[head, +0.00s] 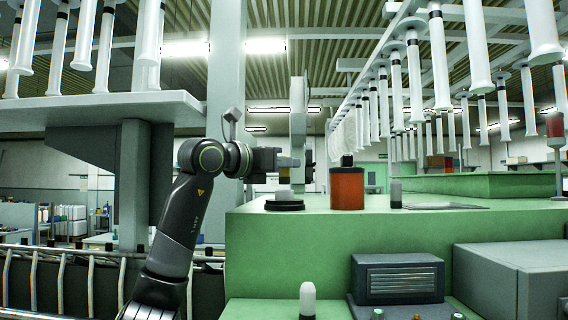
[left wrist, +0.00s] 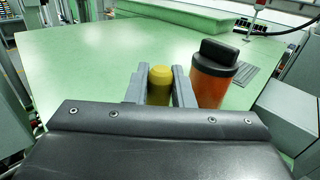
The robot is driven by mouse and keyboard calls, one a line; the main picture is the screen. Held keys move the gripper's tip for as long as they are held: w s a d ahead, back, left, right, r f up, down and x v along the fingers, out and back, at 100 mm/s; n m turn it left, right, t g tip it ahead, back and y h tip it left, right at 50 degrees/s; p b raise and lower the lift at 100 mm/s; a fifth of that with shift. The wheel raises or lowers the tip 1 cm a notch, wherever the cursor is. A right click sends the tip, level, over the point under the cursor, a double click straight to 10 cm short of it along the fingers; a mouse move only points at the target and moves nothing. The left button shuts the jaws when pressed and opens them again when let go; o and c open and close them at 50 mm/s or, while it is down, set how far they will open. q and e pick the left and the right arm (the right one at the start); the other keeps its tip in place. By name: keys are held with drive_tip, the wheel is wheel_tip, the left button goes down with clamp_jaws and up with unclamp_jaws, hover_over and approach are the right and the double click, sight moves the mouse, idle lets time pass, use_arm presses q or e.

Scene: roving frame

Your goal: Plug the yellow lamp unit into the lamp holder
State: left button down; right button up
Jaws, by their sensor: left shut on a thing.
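My left gripper (head: 292,162) reaches in from the left over the green bench top. In the left wrist view its two grey fingers (left wrist: 160,92) are shut on the yellow lamp unit (left wrist: 160,78), a short rounded cylinder standing between them. In the head view the unit is small and mostly hidden by the gripper. Below the gripper, a black round base (head: 284,206) with a pale upper piece sits on the bench; it looks like the lamp holder, but I cannot be sure. Whether the unit touches it cannot be told. My right gripper is not in view.
An orange cylinder with a black top (head: 347,190) stands just right of the gripper; it also shows in the left wrist view (left wrist: 210,80). A small white-topped post (head: 396,194) stands farther right. White tubes hang overhead. The green bench (left wrist: 75,75) is clear to the left.

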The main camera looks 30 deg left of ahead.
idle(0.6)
use_arm(q)
drive_tip(key=shift+p, duration=0.35)
drive_tip(key=shift+f, duration=0.25)
idle(0.4)
drive_tip(key=shift+f+b, duration=1.2)
drive_tip(key=shift+f, duration=0.05)
drive_tip(key=c, duration=1.2)
unclamp_jaws()
drive_tip(key=shift+r, duration=0.1)
drive_tip(key=shift+o, duration=0.2)
drive_tip(key=shift+s, duration=0.1)
